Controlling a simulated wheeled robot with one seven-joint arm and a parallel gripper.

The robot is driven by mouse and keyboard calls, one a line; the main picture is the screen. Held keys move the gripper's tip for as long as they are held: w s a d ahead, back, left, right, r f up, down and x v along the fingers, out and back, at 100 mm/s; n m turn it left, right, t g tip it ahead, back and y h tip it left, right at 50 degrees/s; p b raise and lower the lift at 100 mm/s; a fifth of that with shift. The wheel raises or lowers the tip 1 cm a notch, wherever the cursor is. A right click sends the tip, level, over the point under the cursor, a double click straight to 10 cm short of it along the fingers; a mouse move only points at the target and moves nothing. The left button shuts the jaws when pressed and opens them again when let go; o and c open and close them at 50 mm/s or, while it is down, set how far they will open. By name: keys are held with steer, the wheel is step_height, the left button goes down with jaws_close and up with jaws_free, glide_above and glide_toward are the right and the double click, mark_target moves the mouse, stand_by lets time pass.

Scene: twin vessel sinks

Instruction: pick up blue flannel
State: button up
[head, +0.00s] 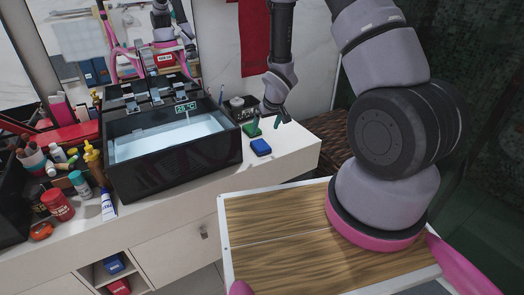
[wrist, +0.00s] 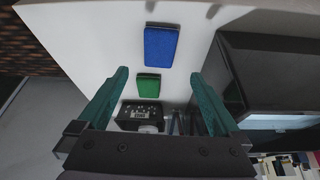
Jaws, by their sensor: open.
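The blue flannel (head: 261,147) is a small folded blue block lying on the white counter, to the right of the black sink. It also shows in the wrist view (wrist: 160,46), near the top and beyond the fingertips. A green folded cloth (head: 251,130) lies just behind it, apart from it; in the wrist view the green cloth (wrist: 148,86) appears between the fingers. My gripper (head: 281,117) is above the counter near the two cloths. In the wrist view my gripper (wrist: 160,79) has its two green fingers wide apart with nothing held between them.
The black vessel sink (head: 170,150) holds water and stands left of the cloths. A dark box with knobs (head: 240,108) sits behind the green cloth. Bottles and jars crowd the counter at left. The counter (head: 295,150) is bare to the right of the blue flannel.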

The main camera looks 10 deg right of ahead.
glide_above(261, 145)
steer(key=s, duration=0.3)
steer(key=f, duration=0.4)
steer(key=shift+w+d+f, duration=0.2)
steer(key=shift+d+f, duration=0.05)
steer(key=shift+f, duration=0.15)
steer(key=shift+w+x, duration=0.2)
steer(key=shift+x, duration=2.85)
steer(key=shift+f, duration=0.15)
steer(key=c, duration=1.2)
